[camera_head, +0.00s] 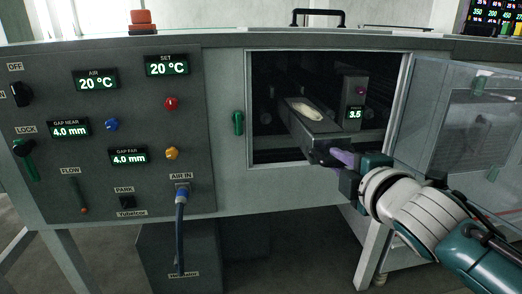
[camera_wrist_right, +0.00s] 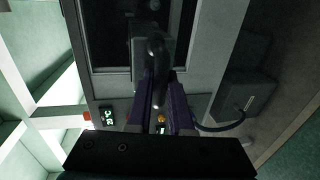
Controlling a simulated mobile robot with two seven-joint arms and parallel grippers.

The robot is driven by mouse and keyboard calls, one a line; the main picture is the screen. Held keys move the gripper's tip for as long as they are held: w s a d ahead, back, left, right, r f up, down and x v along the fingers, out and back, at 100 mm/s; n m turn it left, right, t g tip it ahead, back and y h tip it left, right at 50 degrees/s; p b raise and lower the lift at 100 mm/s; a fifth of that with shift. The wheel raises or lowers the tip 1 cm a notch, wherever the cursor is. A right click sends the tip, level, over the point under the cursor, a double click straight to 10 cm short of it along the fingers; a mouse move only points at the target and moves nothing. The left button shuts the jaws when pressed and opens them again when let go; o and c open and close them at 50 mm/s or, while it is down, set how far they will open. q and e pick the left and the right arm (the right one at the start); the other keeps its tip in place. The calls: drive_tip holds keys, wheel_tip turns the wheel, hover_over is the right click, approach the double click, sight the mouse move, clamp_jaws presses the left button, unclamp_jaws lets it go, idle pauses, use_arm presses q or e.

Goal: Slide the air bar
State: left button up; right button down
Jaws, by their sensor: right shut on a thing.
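The air bar (camera_head: 318,126) is a long grey metal bar inside the open bay of the machine, with a pale oval patch on its top. Its near end points toward the bay's front edge. My right gripper (camera_head: 335,156) reaches in from the right and is shut at the bar's near end. In the right wrist view the purple fingers (camera_wrist_right: 164,95) close around a dark handle (camera_wrist_right: 157,65); the fingers hide part of it. My left gripper is not in view.
The clear bay door (camera_head: 470,130) is swung open at the right, close to my right arm. A control panel (camera_head: 100,125) with knobs and displays is at the left. A blue hose (camera_head: 180,225) hangs from the AIR IN port. A small display in the bay reads 3.5.

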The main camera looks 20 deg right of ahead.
drive_tip(key=shift+r, duration=0.15)
drive_tip(key=c, duration=0.8)
unclamp_jaws()
drive_tip(key=shift+s, duration=0.15)
drive_tip(key=shift+s+a, duration=0.15)
drive_tip(key=shift+s, duration=0.35)
drive_tip(key=p+v, duration=0.1)
drive_tip(key=v, duration=0.8)
drive_tip(key=shift+w, duration=0.1)
